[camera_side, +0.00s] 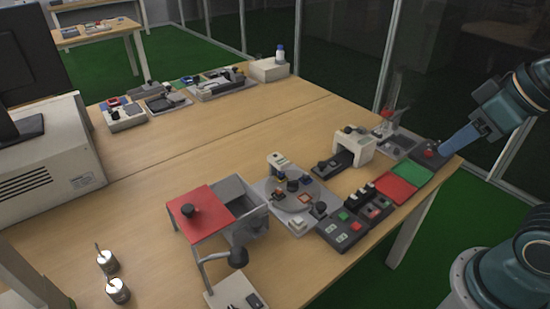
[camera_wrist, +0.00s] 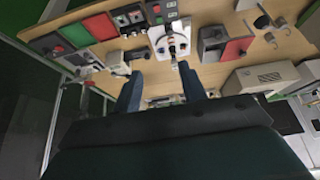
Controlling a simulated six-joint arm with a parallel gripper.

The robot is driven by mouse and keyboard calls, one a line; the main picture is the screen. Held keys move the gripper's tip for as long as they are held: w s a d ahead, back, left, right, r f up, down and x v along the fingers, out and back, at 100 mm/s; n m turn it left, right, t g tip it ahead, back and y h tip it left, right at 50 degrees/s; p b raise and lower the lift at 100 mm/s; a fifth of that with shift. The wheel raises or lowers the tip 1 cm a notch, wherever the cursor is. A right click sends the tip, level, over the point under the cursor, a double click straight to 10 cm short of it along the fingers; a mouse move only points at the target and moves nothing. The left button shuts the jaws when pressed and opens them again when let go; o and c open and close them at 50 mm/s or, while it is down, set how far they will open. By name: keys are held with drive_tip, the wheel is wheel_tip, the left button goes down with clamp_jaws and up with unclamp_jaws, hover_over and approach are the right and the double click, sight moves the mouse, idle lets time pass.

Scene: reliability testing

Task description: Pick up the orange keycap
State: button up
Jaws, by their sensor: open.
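A small orange piece (camera_side: 280,195), likely the orange keycap, sits on a round grey plate (camera_side: 290,207) near the middle of the table. An orange square outline (camera_side: 305,198) lies to its right on the same plate. My gripper (camera_side: 442,151) is at the right edge of the side view, above the table's far right corner and well away from the plate. In the wrist view my gripper (camera_wrist: 160,68) has its two fingers wide apart with nothing between them. The plate's station (camera_wrist: 175,42) shows beyond the fingers; the keycap is too small to make out there.
A red-topped stand (camera_side: 200,211) with a grey bin (camera_side: 245,214) is left of the plate. Button boxes (camera_side: 344,230), red and green pads (camera_side: 396,187) and a white arch-shaped device (camera_side: 354,144) stand to its right. The table's middle behind is clear.

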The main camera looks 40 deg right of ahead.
idle(0.4)
drive_tip(key=w+a+f+n+g+y, duration=0.15)
drive_tip(key=w+n, duration=0.35)
drive_tip(key=w, duration=0.6)
drive_tip(key=w+a+n+g+y, duration=0.15)
drive_tip(key=w+n, duration=0.25)
drive_tip(key=w, duration=0.6)
drive_tip(key=w+f+n+g+y, duration=0.1)
drive_tip(key=w+f+n+g, duration=0.1)
drive_tip(key=w+f+n, duration=0.7)
drive_tip(key=w+f, duration=0.5)
drive_tip(key=f, duration=0.4)
drive_tip(key=shift+w+d+f+g+y, duration=0.2)
drive_tip(key=shift+w+g+y, duration=0.1)
drive_tip(key=shift+w, duration=0.1)
drive_tip(key=shift+a, duration=0.1)
approach(279, 193)
drive_tip(key=shift+w+a+f, duration=0.25)
drive_tip(key=shift+w+f, duration=0.05)
drive_tip(key=shift+f, duration=0.4)
drive_tip(key=shift+w+a+f, duration=0.2)
drive_tip(key=shift+w+f, duration=0.05)
drive_tip(key=shift+f, duration=0.4)
